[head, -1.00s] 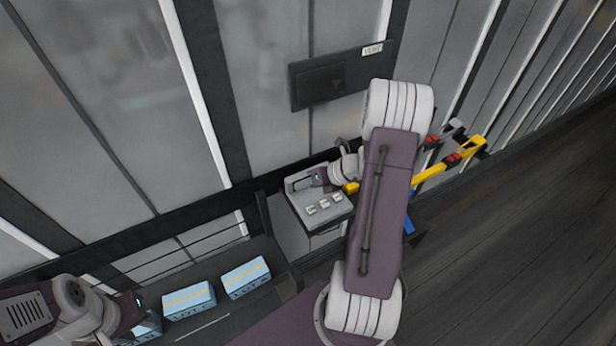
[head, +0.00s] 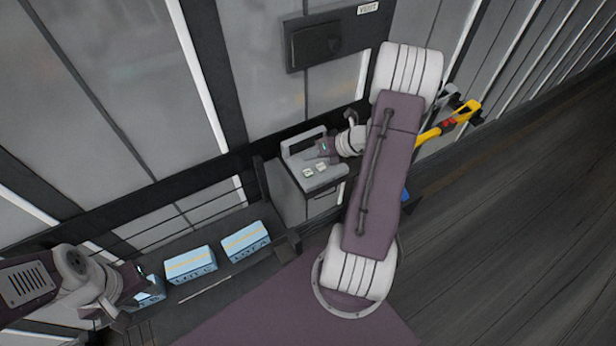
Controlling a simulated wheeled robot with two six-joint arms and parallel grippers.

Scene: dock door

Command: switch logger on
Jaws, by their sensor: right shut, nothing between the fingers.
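The logger looks to be the grey box (head: 325,180) with a raised frame at its back left, standing on a dark stand by the wall. Two small pale switches (head: 314,170) show on its top; their positions are too small to read. My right gripper (head: 318,154) is shut and empty, over the box's top behind these switches. I cannot tell whether it touches the box, and it may hide part of the top. My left gripper (head: 138,282) is at the lower left by a blue lot box (head: 152,290); its fingers are unclear.
Two more blue boxes, marked LOT C (head: 190,264) and LOT A (head: 247,241), stand on the dark shelf. A dark wall panel (head: 318,40) with a VENT label (head: 368,8) is above. A yellow-handled tool (head: 450,124) is behind my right arm. The floor at right is clear.

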